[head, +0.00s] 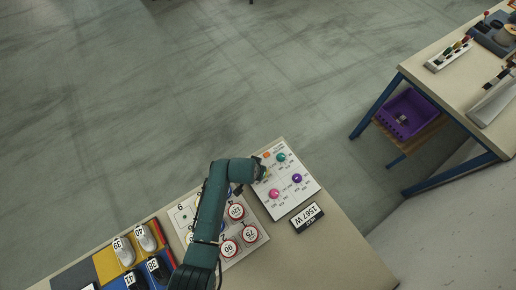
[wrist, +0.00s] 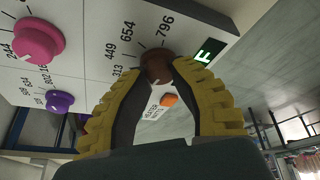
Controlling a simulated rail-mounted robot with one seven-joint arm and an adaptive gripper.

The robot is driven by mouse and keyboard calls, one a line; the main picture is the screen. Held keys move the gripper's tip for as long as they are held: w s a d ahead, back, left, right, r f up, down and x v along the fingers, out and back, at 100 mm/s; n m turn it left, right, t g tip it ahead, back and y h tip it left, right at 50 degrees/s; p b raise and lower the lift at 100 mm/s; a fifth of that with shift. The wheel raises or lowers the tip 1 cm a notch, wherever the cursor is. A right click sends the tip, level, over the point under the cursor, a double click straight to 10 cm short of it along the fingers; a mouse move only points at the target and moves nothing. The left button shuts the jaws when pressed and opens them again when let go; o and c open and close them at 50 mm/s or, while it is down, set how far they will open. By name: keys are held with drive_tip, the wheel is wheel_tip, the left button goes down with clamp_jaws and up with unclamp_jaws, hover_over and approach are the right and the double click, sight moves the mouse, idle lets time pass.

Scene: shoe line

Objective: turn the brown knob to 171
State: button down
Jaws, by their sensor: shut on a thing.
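The brown knob (wrist: 157,66) stands on a white control panel (head: 302,191). In the wrist view my gripper (wrist: 158,72) has its two yellow-and-black fingers closed around the knob, one on each side. Printed numbers 313, 449, 654 and 796 show around the knob; other marks of its scale are hidden or cut off. I cannot read for sure where its pointer stands. In the head view my gripper (head: 262,170) is at the panel's upper left edge and hides the brown knob.
The panel also has a pink knob (head: 274,194), a purple knob (head: 297,178), a teal knob (head: 281,157) and an orange button (wrist: 170,99). A green lit display (wrist: 209,52) shows an F. A sign reading 1567 W (head: 307,217) lies beside the panel. Shoes (head: 147,237) stand at lower left.

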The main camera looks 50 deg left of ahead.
drive_tip(key=c, duration=1)
unclamp_jaws()
drive_tip(key=shift+s+d+f, duration=0.1)
drive_tip(key=shift+f, duration=0.1)
drive_tip(key=shift+o, duration=1)
drive_tip(key=shift+r, duration=0.1)
drive_tip(key=shift+r, duration=0.1)
drive_tip(key=v, duration=1.2)
